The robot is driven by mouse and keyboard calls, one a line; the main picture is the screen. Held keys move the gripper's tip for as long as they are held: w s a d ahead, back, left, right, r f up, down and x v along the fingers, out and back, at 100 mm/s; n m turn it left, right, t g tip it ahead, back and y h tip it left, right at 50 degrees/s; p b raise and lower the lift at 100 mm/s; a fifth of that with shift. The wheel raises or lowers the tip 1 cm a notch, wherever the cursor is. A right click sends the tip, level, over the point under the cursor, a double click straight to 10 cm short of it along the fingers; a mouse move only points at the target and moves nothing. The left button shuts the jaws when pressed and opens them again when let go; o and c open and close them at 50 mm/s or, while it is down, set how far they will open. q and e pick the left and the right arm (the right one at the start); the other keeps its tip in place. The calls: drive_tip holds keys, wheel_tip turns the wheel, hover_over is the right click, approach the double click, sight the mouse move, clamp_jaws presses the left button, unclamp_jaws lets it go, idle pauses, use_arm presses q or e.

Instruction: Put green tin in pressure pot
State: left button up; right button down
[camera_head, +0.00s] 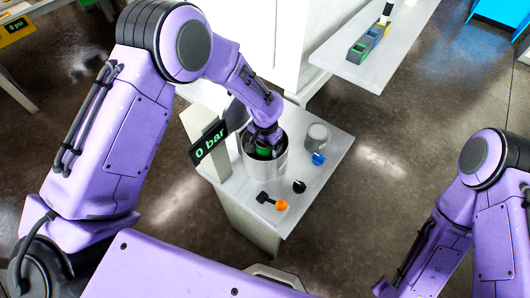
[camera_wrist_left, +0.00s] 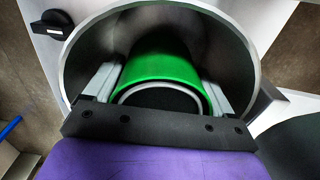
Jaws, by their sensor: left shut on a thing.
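The green tin (camera_wrist_left: 165,68) is between the two fingers of my left gripper (camera_wrist_left: 160,88) in the left wrist view. The fingers are shut on its sides. The tin and fingertips are inside the metal wall of the pressure pot (camera_wrist_left: 82,62). In the head view the pot (camera_head: 266,172) stands on a small light table, and my left gripper (camera_head: 265,143) reaches down into its mouth. A bit of the green tin (camera_head: 264,151) shows there. Whether the tin touches the pot's floor is hidden. My right arm is at the right, its gripper out of view.
The small table (camera_head: 325,170) also holds a grey round container (camera_head: 317,136), a blue item (camera_head: 318,158), a black knob (camera_head: 299,186) and an orange-tipped valve (camera_head: 282,205). A "0 bar" display (camera_head: 209,142) stands left of the pot. A shelf (camera_head: 390,40) with coloured items is behind.

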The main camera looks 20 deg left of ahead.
use_arm(q)
wheel_tip(320, 180, down, 4)
drive_tip(key=shift+r+p, duration=0.15)
drive_tip(key=shift+p, duration=0.3)
drive_tip(key=shift+f, duration=0.4)
drive_tip(key=shift+f, duration=0.15)
drive_tip(key=o, duration=1.1)
